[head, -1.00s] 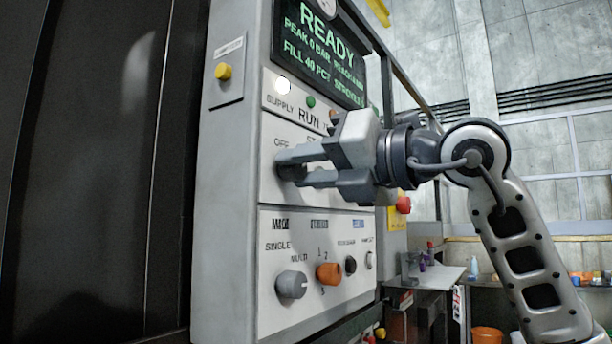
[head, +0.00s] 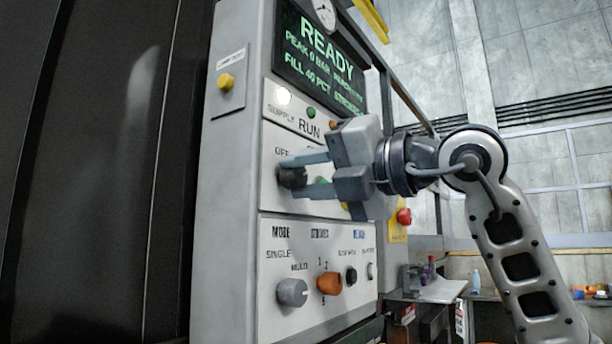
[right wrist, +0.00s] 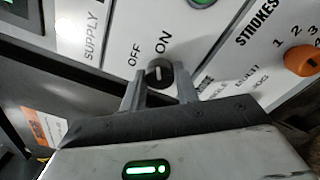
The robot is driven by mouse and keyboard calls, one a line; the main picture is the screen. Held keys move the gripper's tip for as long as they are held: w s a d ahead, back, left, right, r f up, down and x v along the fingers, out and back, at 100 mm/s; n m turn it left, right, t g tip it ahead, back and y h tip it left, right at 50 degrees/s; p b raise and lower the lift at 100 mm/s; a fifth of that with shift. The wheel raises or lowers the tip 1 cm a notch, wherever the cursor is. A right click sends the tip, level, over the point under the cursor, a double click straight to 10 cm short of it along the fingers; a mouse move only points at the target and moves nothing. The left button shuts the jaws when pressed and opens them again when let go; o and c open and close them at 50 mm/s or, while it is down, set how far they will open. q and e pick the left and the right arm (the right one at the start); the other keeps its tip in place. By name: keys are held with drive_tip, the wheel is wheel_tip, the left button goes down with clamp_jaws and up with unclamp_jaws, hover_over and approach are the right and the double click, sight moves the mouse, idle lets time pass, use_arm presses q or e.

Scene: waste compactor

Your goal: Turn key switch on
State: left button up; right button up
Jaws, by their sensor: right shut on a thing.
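The key switch (head: 292,179) is a dark round knob on the grey control panel, under the OFF label. In the right wrist view the key switch (right wrist: 158,72) shows a light mark standing roughly upright in the picture, below the OFF and ON labels. I cannot tell its exact setting. My right gripper (head: 295,173) is shut on the knob, one finger on each side; its fingertips (right wrist: 158,88) also show in the right wrist view. My left gripper is not in view.
The panel (head: 230,240) carries a lit READY screen (head: 325,60), a grey mode knob (head: 292,292), an orange strokes knob (head: 329,282) and a yellow button (head: 226,82). A red button (head: 404,216) is at its right side. A bench (head: 445,290) stands behind.

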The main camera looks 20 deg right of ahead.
drive_tip(key=o, duration=1)
drive_tip(key=shift+c, duration=0.2)
drive_tip(key=shift+s+d, duration=0.3)
drive_tip(key=b+v, duration=0.2)
drive_tip(key=v, duration=1.3)
